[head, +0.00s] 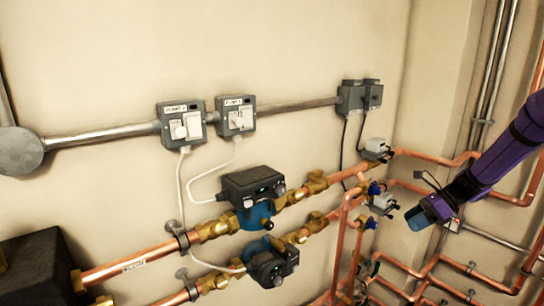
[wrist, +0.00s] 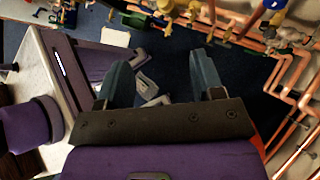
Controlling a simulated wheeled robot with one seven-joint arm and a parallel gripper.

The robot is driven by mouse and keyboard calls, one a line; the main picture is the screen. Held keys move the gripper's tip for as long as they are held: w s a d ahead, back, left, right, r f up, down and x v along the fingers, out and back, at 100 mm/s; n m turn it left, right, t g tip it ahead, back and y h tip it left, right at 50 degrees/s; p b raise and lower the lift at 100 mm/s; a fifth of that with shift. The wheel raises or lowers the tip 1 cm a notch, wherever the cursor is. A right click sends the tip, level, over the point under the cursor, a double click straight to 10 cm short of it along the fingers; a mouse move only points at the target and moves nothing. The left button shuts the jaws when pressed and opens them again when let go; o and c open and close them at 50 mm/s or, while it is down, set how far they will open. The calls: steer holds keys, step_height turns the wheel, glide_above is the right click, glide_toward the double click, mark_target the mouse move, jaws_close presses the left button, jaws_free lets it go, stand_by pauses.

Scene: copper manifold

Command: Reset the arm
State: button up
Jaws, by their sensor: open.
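My purple arm reaches in from the right in the head view, and my gripper (head: 418,217) hangs near the copper pipes at the right. In the wrist view my gripper (wrist: 163,75) shows two blue-grey fingers spread wide apart. Nothing is between the fingers; dark floor and grey objects show far beyond them. In the head view a small grey-white valve actuator (head: 383,203) sits just left of the gripper, apparently apart from it.
Copper pipes (head: 435,156) run along the wall at the right, close to my arm. Two pumps (head: 252,185) sit on pipes at the centre, below grey switch boxes (head: 181,124). A dark box (head: 40,270) stands at lower left.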

steer(key=s+a+r+n+h, duration=0.3)
steer(key=s+a+r+n, duration=0.2)
steer(key=s+r+n, duration=0.3)
steer(key=s+a+r+n+h, duration=0.3)
steer(key=s+a+r+n, duration=0.15)
steer(key=s+r, duration=0.45)
steer(key=s+r+n+t+h, duration=0.2)
steer(key=s+n, duration=0.3)
steer(key=s, duration=0.3)
steer(key=s+r+n+t+h, duration=0.1)
steer(key=s+r+n, duration=0.3)
steer(key=s, duration=0.5)
steer(key=shift+a+r+n+t+h, duration=0.3)
steer(key=shift+a+n+t+h, duration=0.15)
steer(key=shift+n, duration=0.7)
